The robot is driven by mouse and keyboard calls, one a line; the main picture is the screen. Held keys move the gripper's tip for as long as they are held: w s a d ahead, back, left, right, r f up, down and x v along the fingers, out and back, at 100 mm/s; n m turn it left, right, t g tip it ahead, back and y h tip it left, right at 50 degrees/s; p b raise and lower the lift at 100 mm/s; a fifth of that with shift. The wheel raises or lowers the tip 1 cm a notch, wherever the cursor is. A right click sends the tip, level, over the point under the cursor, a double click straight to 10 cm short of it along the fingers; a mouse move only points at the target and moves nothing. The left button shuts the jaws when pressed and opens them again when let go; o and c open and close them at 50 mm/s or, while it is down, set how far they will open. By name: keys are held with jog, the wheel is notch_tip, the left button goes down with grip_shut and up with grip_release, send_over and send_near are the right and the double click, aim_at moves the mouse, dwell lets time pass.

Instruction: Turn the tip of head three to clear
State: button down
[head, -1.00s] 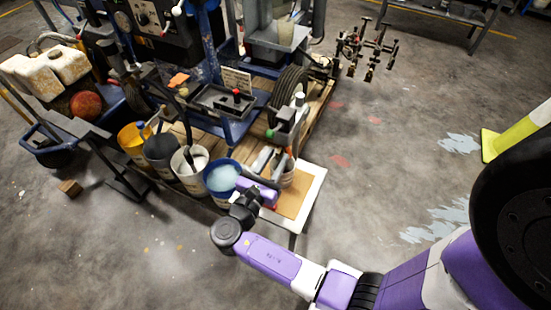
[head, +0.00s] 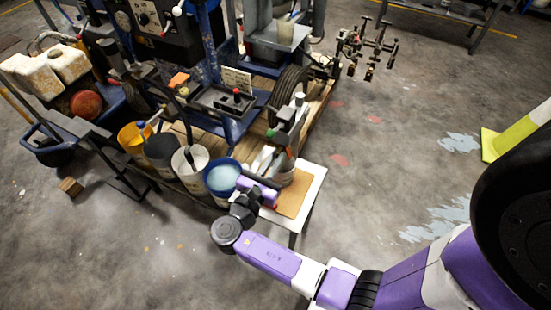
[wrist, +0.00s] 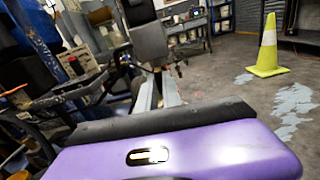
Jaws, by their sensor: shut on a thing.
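My gripper (head: 277,160) reaches over the small white-edged table, its grey fingers pointing up and away toward the machine. In the wrist view the two grey fingers (wrist: 158,92) are close together and closed on a dark upright part (wrist: 149,42). In the head view an upright grey and black fitting with a green patch (head: 287,122) stands at the fingertips. Several spray heads with small red and brass parts (head: 368,52) hang on a rack at the back right, apart from my gripper. I cannot tell which is head three, or which way any tip points.
A blue bucket (head: 222,178), a white bucket (head: 190,168) and a yellow bucket (head: 133,137) stand left of my gripper. The white-edged table (head: 313,187) is just right of it. A yellow cone (head: 490,146) stands far right. Floor between is clear.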

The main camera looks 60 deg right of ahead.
jog(key=m+b, duration=0.4)
jog(key=m, duration=0.4)
jog(key=shift+m+b, duration=0.3)
dwell(0.4)
jog(key=m+b, duration=0.7)
jog(key=m, duration=0.1)
jog(key=shift+m+b, duration=0.35)
jog(key=shift+m, duration=0.05)
dwell(0.5)
